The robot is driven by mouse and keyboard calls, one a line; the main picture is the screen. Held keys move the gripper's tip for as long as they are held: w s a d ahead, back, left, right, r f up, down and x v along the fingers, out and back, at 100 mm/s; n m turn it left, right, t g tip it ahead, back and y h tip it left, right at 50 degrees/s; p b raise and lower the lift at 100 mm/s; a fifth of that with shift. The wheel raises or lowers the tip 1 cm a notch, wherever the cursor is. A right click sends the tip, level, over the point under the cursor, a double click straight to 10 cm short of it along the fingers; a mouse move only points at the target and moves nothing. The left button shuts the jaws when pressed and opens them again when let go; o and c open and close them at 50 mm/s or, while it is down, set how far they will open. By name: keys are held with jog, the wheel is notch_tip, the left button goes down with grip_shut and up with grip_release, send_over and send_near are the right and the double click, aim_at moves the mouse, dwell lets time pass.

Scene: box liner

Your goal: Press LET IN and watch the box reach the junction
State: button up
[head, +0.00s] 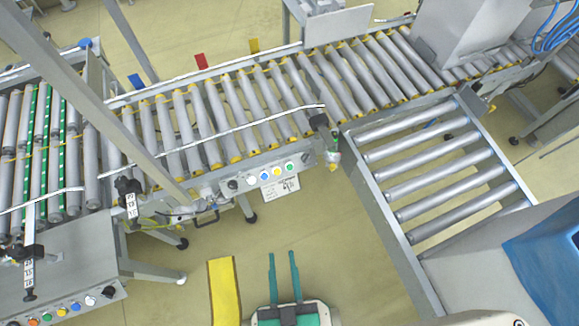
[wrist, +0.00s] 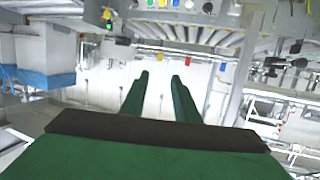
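The panel's buttons show at the top edge of the wrist view, with the blue one (wrist: 176,3). My gripper (head: 282,254) is open and empty, below the panel and apart from it; its green fingers (wrist: 160,76) stand parallel. I see no box on the visible rollers.
A side roller conveyor (head: 385,222) meets the main line (head: 215,120) at the right. A second button panel (head: 75,306) is at lower left. A grey body with a blue top (head: 545,265) stands at lower right. A yellow floor strip (head: 223,290) lies left of my gripper.

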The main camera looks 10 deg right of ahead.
grip_shut()
dwell(1.8)
